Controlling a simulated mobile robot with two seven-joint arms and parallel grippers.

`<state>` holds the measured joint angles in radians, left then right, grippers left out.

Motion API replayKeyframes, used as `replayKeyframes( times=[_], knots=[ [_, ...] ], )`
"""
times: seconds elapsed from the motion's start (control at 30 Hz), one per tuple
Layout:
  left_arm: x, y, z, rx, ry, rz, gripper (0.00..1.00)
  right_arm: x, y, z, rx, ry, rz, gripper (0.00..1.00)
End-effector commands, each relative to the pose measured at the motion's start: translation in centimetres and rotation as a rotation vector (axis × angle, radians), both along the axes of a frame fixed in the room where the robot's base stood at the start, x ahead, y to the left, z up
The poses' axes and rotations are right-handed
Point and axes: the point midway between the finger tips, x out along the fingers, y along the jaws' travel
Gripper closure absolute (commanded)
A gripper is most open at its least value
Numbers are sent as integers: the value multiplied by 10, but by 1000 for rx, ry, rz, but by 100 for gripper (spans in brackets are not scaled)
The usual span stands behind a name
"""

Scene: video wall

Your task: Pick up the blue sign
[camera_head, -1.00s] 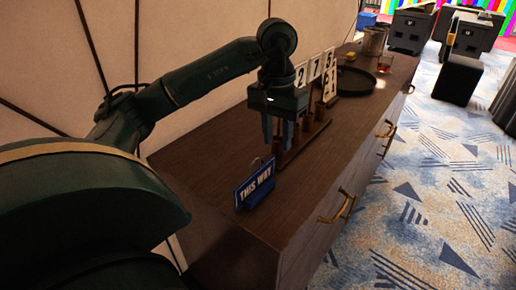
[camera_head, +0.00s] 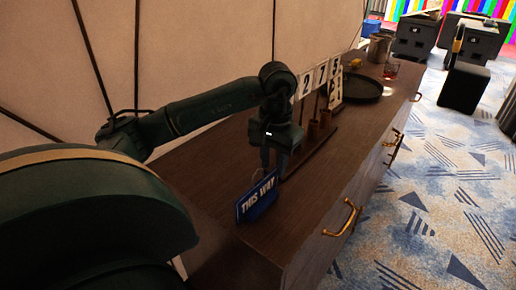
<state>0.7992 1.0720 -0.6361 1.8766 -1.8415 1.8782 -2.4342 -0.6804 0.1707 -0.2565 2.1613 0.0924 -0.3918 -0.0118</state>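The blue sign (camera_head: 258,198), with "THIS WAY" in white letters, stands slightly tilted at the near end of the dark wooden cabinet top. A thin hook or ring shows at its top edge. My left gripper (camera_head: 274,168) points down just above and behind the sign's upper right part. Its two fingers look apart, with a narrow gap between them and nothing clearly held. The fingertips are close to the sign's top; I cannot tell whether they touch it. My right gripper is not in view.
Behind the gripper is a wooden rack (camera_head: 312,150) with small brown cups. Number cards (camera_head: 306,84) stand beyond it. A round dark tray (camera_head: 362,88), a metal bucket (camera_head: 379,47) and a glass (camera_head: 391,70) are farther back. The cabinet top in front right of the sign is clear.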

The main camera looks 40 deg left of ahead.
Motion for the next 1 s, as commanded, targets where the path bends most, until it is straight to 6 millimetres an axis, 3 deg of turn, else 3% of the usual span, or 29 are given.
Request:
replayKeyframes(
  times=[0.23, 0.57, 0.9, 1.0],
  knots=[
    [2, -1, -36, 0, 4, -1, 69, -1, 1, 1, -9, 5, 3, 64],
    [3, -1, -43, 0, 1, -1, 70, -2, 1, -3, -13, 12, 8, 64],
    [3, -1, -43, 0, 1, -1, 98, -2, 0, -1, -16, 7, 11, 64],
    [3, -1, -43, 0, 1, -1, 100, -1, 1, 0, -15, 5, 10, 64]
  ],
)
